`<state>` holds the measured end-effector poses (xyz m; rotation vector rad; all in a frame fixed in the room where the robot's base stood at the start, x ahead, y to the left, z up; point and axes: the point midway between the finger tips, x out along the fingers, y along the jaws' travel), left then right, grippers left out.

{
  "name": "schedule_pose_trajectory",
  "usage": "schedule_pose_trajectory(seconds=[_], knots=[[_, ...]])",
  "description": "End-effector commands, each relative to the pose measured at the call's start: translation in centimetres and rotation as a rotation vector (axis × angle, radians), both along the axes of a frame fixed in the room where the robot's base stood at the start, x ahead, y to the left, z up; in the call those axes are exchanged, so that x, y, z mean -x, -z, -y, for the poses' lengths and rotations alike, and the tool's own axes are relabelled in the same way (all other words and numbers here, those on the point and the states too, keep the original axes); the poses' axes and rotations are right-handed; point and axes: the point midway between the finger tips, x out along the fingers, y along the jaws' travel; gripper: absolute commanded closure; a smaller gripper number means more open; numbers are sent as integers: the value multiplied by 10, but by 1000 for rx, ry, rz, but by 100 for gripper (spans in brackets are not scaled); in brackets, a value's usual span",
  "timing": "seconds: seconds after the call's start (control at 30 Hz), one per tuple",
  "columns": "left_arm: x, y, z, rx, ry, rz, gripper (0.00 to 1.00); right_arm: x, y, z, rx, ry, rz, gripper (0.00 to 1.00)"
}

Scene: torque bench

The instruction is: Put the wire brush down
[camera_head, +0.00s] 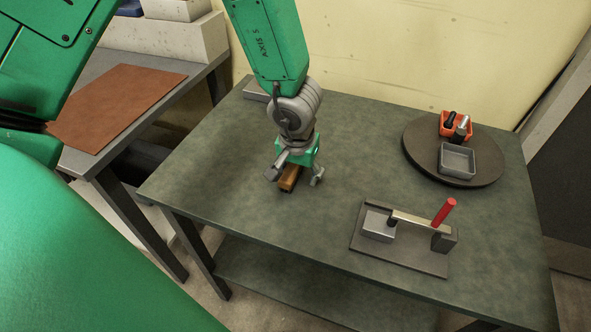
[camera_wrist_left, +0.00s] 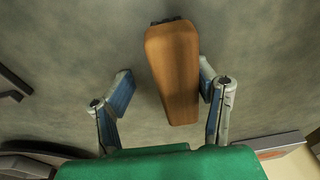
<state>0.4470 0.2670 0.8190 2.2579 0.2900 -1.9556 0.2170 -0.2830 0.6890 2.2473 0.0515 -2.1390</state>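The wire brush (camera_head: 289,179) shows as a brown wooden block at the left middle of the green-grey bench (camera_head: 240,215). In the left wrist view the brush (camera_wrist_left: 172,75) lies between the fingers, its dark end away from the palm; its bristles are hidden. My left gripper (camera_head: 294,175) is over it with its fingers spread to either side. In the wrist view a clear gap shows between the left finger and the brush, and the right finger is close beside it. The brush appears to rest on the bench top. My right gripper is not in view.
A round dark turntable (camera_head: 419,165) carries an orange bin (camera_head: 444,125) with tools and a grey tray (camera_head: 457,160). A fixture plate (camera_head: 405,256) with a red-handled bar (camera_head: 444,213) stands at the front right. A side table with a brown mat (camera_head: 115,105) is at left.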

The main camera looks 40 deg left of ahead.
Motion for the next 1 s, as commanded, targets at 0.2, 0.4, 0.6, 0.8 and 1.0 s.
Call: schedule_pose_trajectory(seconds=[0.2, 0.4, 0.6, 0.8, 1.0], knots=[[3, 3, -2, 18, 1, -4, 55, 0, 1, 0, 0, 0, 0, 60], [2, 4, -6, 15, -1, -5, 55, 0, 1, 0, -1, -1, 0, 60], [2, 4, -5, 4, -4, -5, 55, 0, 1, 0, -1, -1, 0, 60], [1, 4, -6, 5, -5, -5, 55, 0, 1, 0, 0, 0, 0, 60], [1, -3, -8, 7, -4, -2, 55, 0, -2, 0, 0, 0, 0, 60]])
